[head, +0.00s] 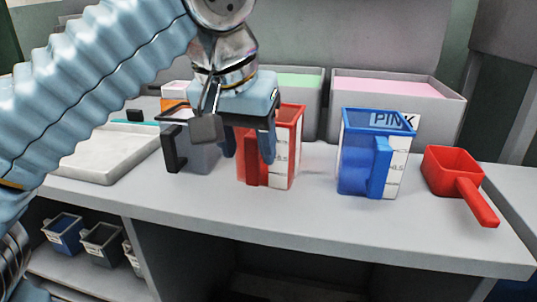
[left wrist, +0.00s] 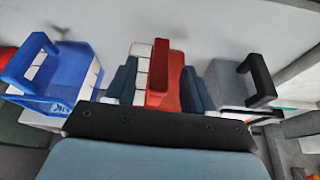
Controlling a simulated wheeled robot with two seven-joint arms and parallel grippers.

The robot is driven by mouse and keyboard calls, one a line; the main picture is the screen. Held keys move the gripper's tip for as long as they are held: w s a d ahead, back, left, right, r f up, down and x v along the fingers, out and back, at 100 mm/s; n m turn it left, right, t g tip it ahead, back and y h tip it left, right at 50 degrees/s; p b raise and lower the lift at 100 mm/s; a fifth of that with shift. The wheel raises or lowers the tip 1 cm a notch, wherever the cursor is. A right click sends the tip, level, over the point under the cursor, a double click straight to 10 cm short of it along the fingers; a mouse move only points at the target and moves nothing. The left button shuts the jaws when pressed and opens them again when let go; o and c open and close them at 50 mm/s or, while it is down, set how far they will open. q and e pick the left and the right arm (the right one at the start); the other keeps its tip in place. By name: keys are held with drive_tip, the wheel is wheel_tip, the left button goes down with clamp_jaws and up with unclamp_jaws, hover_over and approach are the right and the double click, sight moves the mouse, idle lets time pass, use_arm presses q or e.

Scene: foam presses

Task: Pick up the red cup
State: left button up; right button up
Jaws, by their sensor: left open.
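The red cup (head: 288,150) is a square-sided jug with a white scale on its side and a red handle. It stands upright on the grey counter (head: 315,215). My left gripper (head: 249,150) comes from above and is open at the cup, partly covering its rim. In the left wrist view, the red cup (left wrist: 160,82) lies between the two blue fingers (left wrist: 159,90), with a gap visible on at least the right side. Whether either finger touches it, I cannot tell. My right gripper is not in view.
A blue cup (head: 358,160) stands to the right, a red scoop (head: 455,168) farther right. A grey cup with a black handle (head: 174,147) is close on the left, beside a pale tray (head: 105,158). Bins with green (head: 300,82) and pink (head: 395,88) contents stand behind.

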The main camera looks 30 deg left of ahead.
sight(250, 155)
use_arm(q)
drive_tip(key=b+x, duration=0.1)
drive_tip(key=x, duration=0.3)
drive_tip(key=shift+w+f, duration=0.1)
clamp_jaws()
